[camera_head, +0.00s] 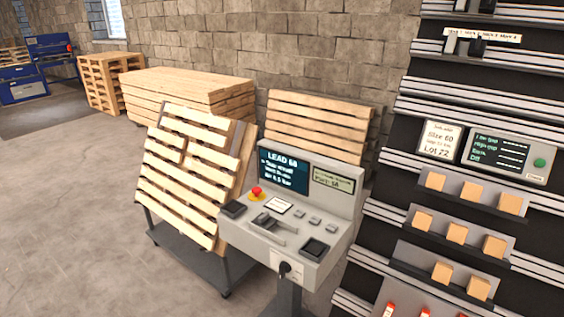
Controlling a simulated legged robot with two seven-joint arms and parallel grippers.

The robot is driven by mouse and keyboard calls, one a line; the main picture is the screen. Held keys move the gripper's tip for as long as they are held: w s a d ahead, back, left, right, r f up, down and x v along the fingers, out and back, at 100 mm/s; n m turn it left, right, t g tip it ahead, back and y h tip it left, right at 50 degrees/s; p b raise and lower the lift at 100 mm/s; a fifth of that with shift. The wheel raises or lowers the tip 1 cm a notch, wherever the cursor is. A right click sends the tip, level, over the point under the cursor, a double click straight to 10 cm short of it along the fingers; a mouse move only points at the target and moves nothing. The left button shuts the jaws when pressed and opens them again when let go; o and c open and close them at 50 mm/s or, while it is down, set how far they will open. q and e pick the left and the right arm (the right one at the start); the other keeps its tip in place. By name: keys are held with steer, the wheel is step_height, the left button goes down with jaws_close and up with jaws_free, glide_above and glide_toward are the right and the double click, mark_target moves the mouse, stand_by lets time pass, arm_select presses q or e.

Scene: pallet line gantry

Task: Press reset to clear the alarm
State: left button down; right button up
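A grey control console (290,247) stands on a post in the middle of the view. Its dark screen (284,172) reads "LEAD 60" with several smaller lines that I cannot read surely. A smaller pale display (333,180) sits to the right. On the sloped top are a red mushroom button (256,192) on a yellow base, a white label plate (278,205), small grey buttons (315,221), levers (267,222) and dark pads. A key-like black knob (287,269) is on the front. No readable reset label shows. Neither of my grippers is in view.
A tilted wooden pallet (190,165) rests on a dark cart left of the console. Stacked pallets (180,90) stand behind. At right, a dark rack (385,230) holds wooden blocks and a grey panel (508,155) with a green button (540,163). The left floor is clear.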

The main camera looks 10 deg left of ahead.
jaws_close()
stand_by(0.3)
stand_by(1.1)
